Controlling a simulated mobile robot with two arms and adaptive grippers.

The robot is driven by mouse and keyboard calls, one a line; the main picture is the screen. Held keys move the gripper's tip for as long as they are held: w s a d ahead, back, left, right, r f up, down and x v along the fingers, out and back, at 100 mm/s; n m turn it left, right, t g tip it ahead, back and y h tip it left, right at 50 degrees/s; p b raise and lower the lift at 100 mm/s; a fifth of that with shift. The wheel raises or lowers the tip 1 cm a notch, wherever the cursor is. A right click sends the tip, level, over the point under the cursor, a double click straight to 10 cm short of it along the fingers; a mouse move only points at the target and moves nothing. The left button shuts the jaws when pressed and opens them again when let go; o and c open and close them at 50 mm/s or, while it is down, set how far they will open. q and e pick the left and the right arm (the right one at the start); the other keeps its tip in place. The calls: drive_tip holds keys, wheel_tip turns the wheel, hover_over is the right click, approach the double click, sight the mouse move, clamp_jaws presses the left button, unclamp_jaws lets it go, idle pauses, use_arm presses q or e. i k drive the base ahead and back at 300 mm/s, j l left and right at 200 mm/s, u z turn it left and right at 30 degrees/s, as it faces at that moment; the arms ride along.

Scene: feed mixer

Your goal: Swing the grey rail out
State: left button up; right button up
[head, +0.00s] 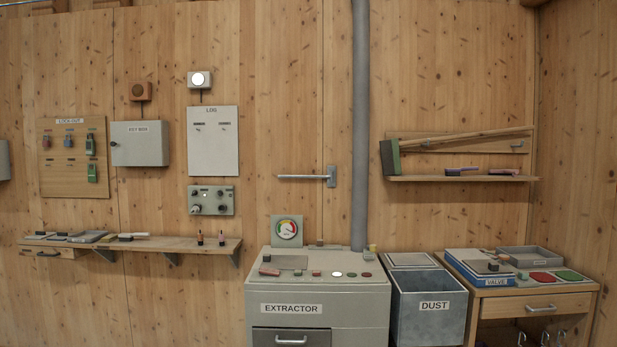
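Neither of my grippers is in view.
The extractor (345,305) stands below the rail, with a round gauge (287,230) and a tall grey pipe (361,120) right of the bracket. A log board (213,150) hangs to the left. A shelf (135,245) runs lower left. Wall around the rail is clear.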

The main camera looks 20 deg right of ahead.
sight(330, 176)
drive_tip(key=i+l+z, duration=0.1)
drive_tip(key=i+l, duration=0.2)
drive_tip(key=i, duration=0.15)
drive_tip(key=i+l+z, duration=0.1)
drive_tip(key=i+l, duration=0.2)
drive_tip(key=i, duration=0.15)
drive_tip(key=i+l, duration=0.25)
drive_tip(key=i, duration=0.25)
drive_tip(key=i+l+z, duration=0.15)
drive_tip(key=i, duration=0.3)
drive_tip(key=l, duration=0.1)
